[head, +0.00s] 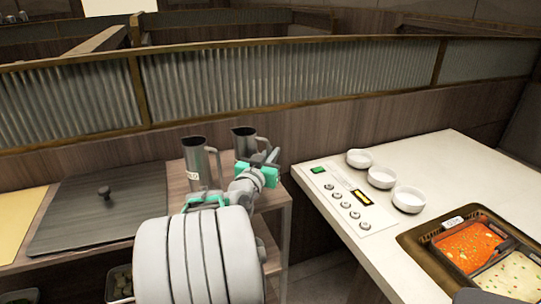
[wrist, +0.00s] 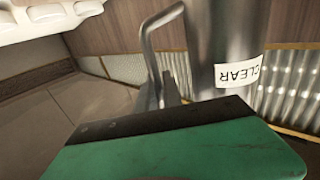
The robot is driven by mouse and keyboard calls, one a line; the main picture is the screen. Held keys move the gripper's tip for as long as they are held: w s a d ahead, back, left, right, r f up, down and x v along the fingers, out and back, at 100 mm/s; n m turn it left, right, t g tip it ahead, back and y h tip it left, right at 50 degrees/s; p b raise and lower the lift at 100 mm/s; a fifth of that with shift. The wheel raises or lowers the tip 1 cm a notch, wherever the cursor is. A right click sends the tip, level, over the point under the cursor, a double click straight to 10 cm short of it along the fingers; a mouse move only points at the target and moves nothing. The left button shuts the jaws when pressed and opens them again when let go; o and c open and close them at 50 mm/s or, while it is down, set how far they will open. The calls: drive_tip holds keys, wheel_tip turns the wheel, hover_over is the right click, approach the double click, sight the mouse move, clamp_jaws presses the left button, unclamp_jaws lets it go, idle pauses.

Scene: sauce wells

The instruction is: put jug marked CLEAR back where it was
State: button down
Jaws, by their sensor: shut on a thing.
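The steel jug marked CLEAR (wrist: 217,45) fills the upper middle of the wrist view, its white label reading CLEAR upside down. My gripper (wrist: 168,95) is shut on its bent handle (wrist: 150,50). In the head view, my gripper (head: 266,158) is at the right-hand steel jug (head: 243,138), whose lower part is hidden behind it. I cannot tell whether this jug's base touches the shelf. A second steel jug (head: 201,160) stands upright to its left, with a white label too small to read.
The jugs are at a wooden shelf unit (head: 282,190) beside a ribbed partition (head: 230,85). To the right, a white counter (head: 420,165) carries several white bowls (head: 381,177), a control panel (head: 347,197) and a sunken tray of orange sauce (head: 468,246). A dark lidded board (head: 100,210) lies left.

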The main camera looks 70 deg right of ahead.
drive_tip(key=shift+f, duration=0.15)
drive_tip(key=c, duration=1.5)
unclamp_jaws()
drive_tip(key=a+b, duration=0.1)
drive_tip(key=a, duration=1.1)
drive_tip(key=shift+s, duration=0.25)
